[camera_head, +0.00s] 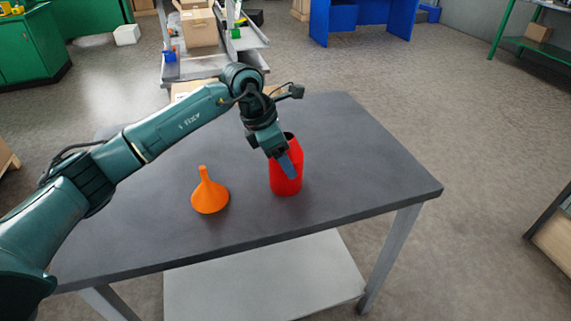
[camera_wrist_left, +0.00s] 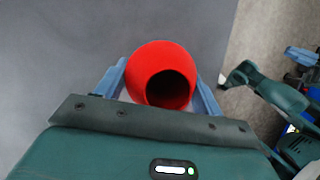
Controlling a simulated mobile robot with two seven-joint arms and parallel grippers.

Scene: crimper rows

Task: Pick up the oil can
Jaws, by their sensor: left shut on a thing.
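The red oil can (camera_head: 286,182) stands upright on the dark grey table (camera_head: 375,165), right of its middle. My left gripper (camera_head: 285,165) is at the can, with its blue fingers on either side of it. In the left wrist view the red can (camera_wrist_left: 152,56) sits between the two fingers of the left gripper (camera_wrist_left: 162,85), with its dark round opening facing the camera. The left gripper is shut on the can. The can appears to rest on the table; I cannot tell whether there is a small gap beneath it.
An orange funnel (camera_head: 209,193) stands on the table to the left of the can. The table's right side and front edge are clear. Behind the table is a grey cart with a cardboard box (camera_head: 199,27). A blue bench (camera_head: 362,18) stands farther back.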

